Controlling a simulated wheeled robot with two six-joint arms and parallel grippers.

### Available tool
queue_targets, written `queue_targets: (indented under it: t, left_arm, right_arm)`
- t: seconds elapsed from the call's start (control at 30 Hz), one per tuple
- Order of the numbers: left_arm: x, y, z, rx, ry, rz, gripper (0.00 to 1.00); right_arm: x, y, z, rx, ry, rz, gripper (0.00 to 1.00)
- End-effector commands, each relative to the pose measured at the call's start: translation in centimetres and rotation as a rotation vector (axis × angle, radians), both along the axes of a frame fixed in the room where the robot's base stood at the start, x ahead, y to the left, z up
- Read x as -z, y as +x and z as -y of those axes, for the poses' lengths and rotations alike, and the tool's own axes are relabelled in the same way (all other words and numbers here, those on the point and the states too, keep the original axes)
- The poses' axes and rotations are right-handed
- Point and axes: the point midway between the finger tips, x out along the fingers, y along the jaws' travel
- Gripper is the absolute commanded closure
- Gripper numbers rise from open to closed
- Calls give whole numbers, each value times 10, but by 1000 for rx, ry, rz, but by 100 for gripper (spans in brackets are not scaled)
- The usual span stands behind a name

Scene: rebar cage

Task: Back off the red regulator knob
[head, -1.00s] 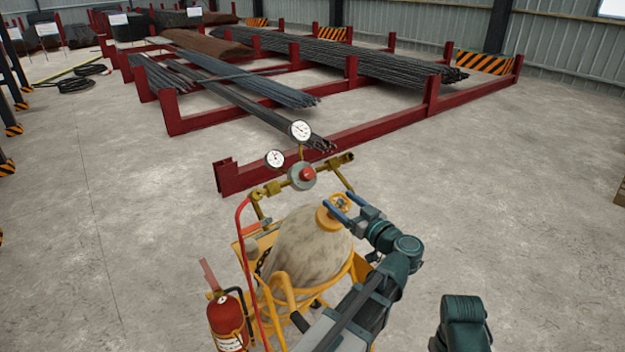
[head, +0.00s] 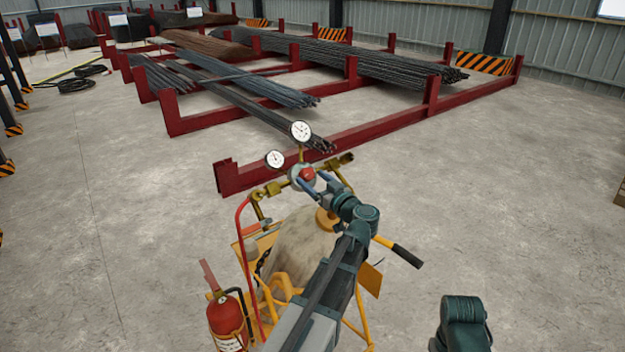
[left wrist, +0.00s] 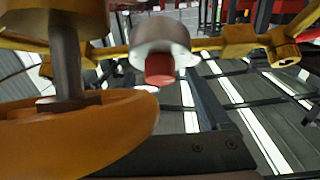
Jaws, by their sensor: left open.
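The red regulator knob (head: 307,173) sits on the front of a round silver regulator body on brass fittings, with two white dial gauges (head: 301,131) (head: 275,159). In the left wrist view the red knob (left wrist: 160,69) faces me near the upper middle, below its pale housing. My left gripper (head: 317,184) is open, its two blue fingers at the knob in the head view. I cannot tell whether they touch it. The grey gas cylinder (head: 300,240) below is partly hidden by my left arm. My right gripper is not in view.
An orange handwheel (left wrist: 90,135) stands close at lower left in the left wrist view. A red fire extinguisher (head: 227,320) and a red hose (head: 240,235) are left of the cylinder. Red racks (head: 290,165) of rebar lie behind.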

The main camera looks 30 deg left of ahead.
Motion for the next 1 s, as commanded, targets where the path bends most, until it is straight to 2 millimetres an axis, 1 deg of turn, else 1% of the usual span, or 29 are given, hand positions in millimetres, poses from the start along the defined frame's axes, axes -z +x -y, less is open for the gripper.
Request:
queue_targets:
  t: [0.13,0.4,0.47,0.5,0.67,0.8,0.87,1.0]
  left_arm:
    - [0,3,-6,-1,0,0,20]
    - [0,3,-6,0,0,0,20]
    - [0,3,-6,0,0,0,29]
    - [0,3,-6,0,0,0,36]
    - [0,3,-6,0,0,0,65]
    - [0,3,-6,0,0,0,90]
    - [0,3,-6,0,0,0,100]
    - [0,5,-6,-13,-8,15,100]
  right_arm:
    - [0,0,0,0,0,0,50]
    - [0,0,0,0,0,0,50]
    - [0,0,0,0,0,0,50]
    - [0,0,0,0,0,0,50]
    - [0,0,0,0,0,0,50]
    - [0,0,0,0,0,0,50]
    - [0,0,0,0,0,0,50]
    - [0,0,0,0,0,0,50]
